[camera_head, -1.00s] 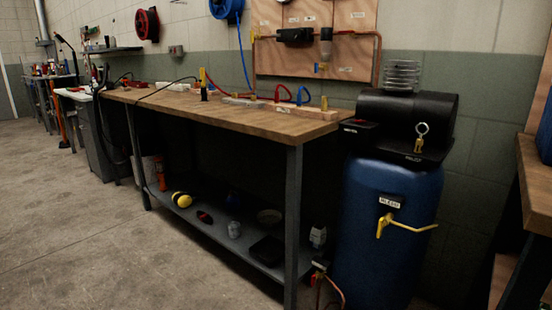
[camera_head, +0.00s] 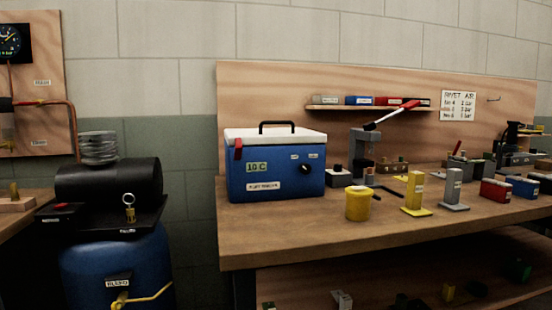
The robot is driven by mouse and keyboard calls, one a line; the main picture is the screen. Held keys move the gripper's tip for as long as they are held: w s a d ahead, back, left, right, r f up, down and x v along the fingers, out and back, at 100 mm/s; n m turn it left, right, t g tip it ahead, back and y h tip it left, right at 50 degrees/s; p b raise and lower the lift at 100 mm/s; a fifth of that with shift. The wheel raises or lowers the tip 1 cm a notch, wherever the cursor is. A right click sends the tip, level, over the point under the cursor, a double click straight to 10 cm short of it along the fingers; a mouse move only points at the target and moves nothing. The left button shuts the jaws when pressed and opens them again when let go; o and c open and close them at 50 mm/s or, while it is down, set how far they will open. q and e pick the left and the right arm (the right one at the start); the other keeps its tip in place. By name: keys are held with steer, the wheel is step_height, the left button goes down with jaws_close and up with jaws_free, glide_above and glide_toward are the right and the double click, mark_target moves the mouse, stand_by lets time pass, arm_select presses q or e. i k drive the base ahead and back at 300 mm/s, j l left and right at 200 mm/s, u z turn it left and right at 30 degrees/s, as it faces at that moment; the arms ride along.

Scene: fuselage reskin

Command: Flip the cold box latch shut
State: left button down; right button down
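The cold box (camera_head: 275,179) is a blue chest with a white lid (camera_head: 275,137) and a black carry handle, standing at the left end of a wooden bench. Its lid looks closed. A red latch (camera_head: 238,149) sits at the upper left of its front, by the lid edge; I cannot tell whether it is fastened. The front has a "10 C" display, a black knob and labels. Neither of my grippers is in the camera_head view.
The wooden bench (camera_head: 330,230) holds a yellow tub (camera_head: 357,203), a lever press (camera_head: 363,150) with a red handle, yellow and grey stands, and small boxes. A blue tank with a black compressor (camera_head: 108,185) stands left of the bench. The bench front below the cold box is clear.

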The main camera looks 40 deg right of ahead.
mark_target(239, 146)
steer(key=j+z, duration=0.1)
steer(key=z, duration=1.05)
